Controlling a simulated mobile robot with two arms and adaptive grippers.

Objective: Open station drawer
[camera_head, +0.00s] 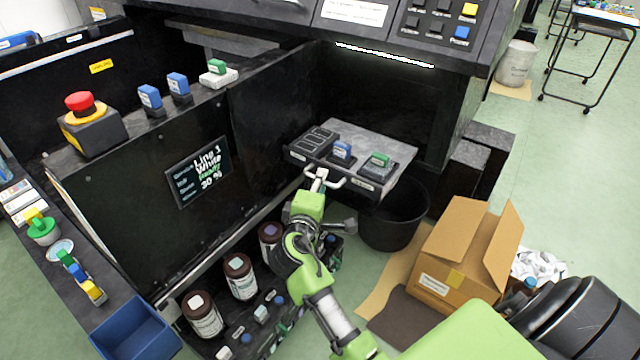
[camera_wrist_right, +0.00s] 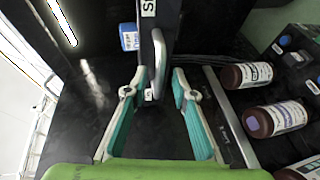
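The station drawer (camera_head: 374,185) is a dark unit with a grey top, below the button panel in the head view. It sticks out from the station's dark housing; I cannot tell how far it is pulled. Its pale metal handle (camera_head: 338,183) is on the front and also shows in the right wrist view (camera_wrist_right: 159,52). My right gripper (camera_wrist_right: 160,88) is at the handle, with its two teal-padded fingers spread on either side of the bar. A gap shows beside the bar, so it does not look clamped. My left gripper is not in view.
Brown ink bottles (camera_head: 240,277) stand on a low shelf left of my right arm. A black bin (camera_head: 395,228) and an open cardboard box (camera_head: 452,272) stand on the right. A red emergency button (camera_head: 81,103) sits on the left housing.

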